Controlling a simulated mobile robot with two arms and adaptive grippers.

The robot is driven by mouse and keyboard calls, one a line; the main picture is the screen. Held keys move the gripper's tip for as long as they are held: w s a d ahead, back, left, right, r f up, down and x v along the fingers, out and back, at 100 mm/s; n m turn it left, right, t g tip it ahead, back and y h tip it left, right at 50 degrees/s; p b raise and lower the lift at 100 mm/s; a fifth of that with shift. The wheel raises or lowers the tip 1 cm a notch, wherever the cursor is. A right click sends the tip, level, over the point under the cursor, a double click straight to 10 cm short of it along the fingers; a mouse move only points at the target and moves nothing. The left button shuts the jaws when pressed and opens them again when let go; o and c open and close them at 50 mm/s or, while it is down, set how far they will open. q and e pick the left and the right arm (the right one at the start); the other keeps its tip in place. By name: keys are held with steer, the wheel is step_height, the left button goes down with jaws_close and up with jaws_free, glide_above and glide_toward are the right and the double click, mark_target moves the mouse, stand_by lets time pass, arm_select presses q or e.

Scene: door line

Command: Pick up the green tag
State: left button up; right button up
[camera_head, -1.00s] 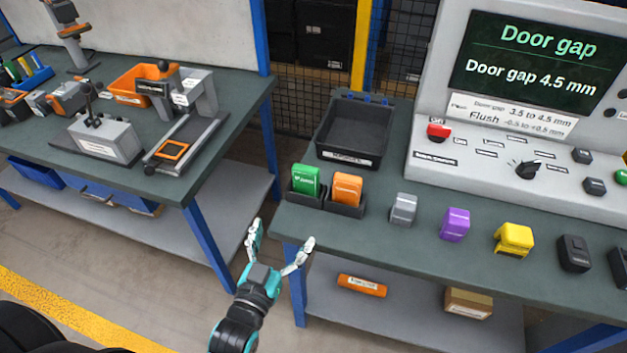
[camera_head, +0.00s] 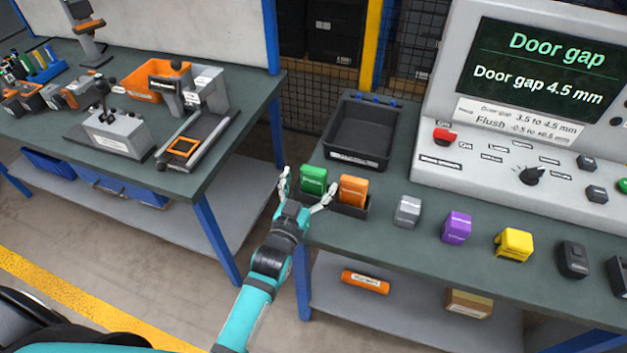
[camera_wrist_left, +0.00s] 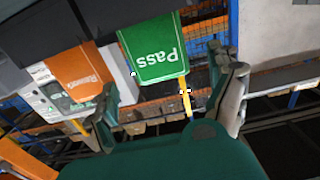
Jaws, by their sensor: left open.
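The green tag (camera_head: 313,180) stands upright in a small black holder at the near left corner of the right bench. An orange tag (camera_head: 353,189) stands just to its right in the same row. My left gripper (camera_head: 308,186) is open, its fingers spread around the near side of the green tag. In the left wrist view the green tag (camera_wrist_left: 158,50), reading "Pass", shows beyond and between the open fingers (camera_wrist_left: 172,95); the fingers do not visibly grip it. The orange tag (camera_wrist_left: 76,70) shows to its left there. My right gripper is not in view.
A black bin (camera_head: 359,135) stands behind the tags. Grey (camera_head: 408,211), purple (camera_head: 457,227) and yellow (camera_head: 514,244) blocks line the bench to the right. A console (camera_head: 520,120) stands behind them. A gap separates this bench from the left bench (camera_head: 230,150).

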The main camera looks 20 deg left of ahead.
mark_target(312, 176)
arm_select(q)
steer(key=w, duration=0.4)
steer(key=shift+p, duration=0.3)
steer(key=shift+s, duration=0.1)
steer(key=shift+c, duration=1)
steer(key=shift+r, duration=0.1)
steer(key=c, duration=1.1)
